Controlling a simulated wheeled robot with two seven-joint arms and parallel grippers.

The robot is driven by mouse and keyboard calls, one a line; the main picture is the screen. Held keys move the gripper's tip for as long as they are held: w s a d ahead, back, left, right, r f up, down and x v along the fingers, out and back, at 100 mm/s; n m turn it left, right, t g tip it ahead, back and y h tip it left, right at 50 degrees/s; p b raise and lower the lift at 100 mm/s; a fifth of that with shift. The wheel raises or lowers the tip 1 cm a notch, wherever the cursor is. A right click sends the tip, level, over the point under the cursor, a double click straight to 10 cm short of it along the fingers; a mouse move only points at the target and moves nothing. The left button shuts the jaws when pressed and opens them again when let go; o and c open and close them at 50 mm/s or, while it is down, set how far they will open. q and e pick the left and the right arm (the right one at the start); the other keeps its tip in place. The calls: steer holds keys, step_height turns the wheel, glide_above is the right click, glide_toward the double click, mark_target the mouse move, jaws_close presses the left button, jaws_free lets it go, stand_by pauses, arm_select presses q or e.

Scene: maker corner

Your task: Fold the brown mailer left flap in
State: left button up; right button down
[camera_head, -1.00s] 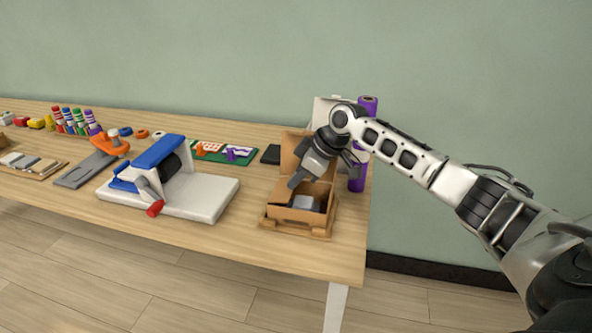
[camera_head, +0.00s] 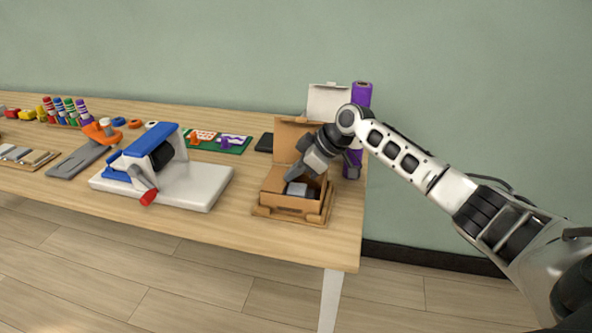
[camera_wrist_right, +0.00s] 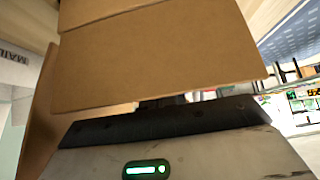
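The brown mailer (camera_head: 290,207) stands open near the table's right end, its lid (camera_head: 290,132) upright at the back. A grey item (camera_head: 297,189) lies inside it. The left flap (camera_head: 274,180) slants at the box's left side, beside my right gripper (camera_head: 291,176). That gripper reaches in from the right, with its tips low over the opening. In the right wrist view, a brown cardboard panel (camera_wrist_right: 160,60) fills the space before the gripper (camera_wrist_right: 162,103) and hides most of its fingers. The visible finger parts sit together. I cannot tell whether they touch the flap. My left gripper is out of view.
A white box (camera_head: 327,102) and a purple roll (camera_head: 361,95) stand behind the mailer. A blue and white device (camera_head: 190,188) with a red-tipped handle stands to the left. A black flat item (camera_head: 265,142) lies behind. Bare table lies between device and mailer.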

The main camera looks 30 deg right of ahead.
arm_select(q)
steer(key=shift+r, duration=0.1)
arm_select(e)
steer(key=shift+s+f, duration=0.15)
steer(key=shift+r+p, duration=0.7)
steer(key=shift+p, duration=0.1)
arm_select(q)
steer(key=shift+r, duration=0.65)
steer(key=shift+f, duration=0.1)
